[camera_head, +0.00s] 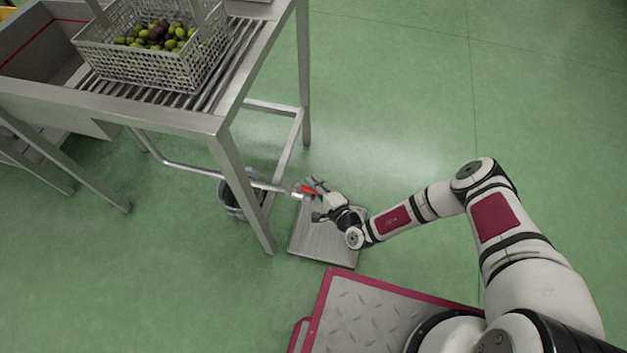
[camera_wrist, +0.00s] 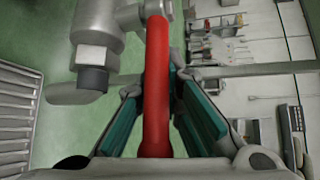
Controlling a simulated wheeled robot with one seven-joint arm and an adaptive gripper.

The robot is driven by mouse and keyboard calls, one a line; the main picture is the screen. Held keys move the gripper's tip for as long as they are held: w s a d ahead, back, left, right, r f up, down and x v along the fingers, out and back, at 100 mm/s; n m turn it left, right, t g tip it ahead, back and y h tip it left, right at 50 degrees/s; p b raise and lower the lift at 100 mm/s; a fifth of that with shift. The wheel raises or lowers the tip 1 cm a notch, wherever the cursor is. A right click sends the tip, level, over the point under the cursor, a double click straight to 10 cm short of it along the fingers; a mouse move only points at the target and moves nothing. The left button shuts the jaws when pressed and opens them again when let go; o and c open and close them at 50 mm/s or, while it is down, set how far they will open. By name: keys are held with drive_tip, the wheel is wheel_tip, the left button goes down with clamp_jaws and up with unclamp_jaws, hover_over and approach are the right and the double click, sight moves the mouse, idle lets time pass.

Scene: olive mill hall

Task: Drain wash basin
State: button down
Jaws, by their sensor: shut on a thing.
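The wash basin (camera_head: 40,45) is a metal trough at the upper left of the head view, with a red line inside its wall. A drain pipe (camera_head: 195,169) runs from below it towards the right and ends in a valve with a red lever handle (camera_head: 307,189). My gripper (camera_head: 322,193) is at that valve. In the wrist view the red handle (camera_wrist: 157,80) stands upright in the picture between the green-padded fingers of my gripper (camera_wrist: 158,125), which is shut on it. The valve body (camera_wrist: 98,40) is grey metal with a dark end. The basin's water level cannot be seen.
A wire basket (camera_head: 150,60) of olives stands on the slatted draining rack (camera_head: 235,60) beside the basin. The metal table leg (camera_head: 245,195) is close to the pipe. A grey bucket (camera_head: 232,200) and a metal floor plate (camera_head: 325,243) lie below. Open green floor spreads right.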

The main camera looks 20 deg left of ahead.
drive_tip(key=shift+s+d+f+m, duration=0.2)
drive_tip(key=shift+m, duration=0.1)
drive_tip(key=c, duration=1.7)
unclamp_jaws()
drive_tip(key=shift+w+a+r, duration=0.1)
drive_tip(key=shift+w, duration=0.05)
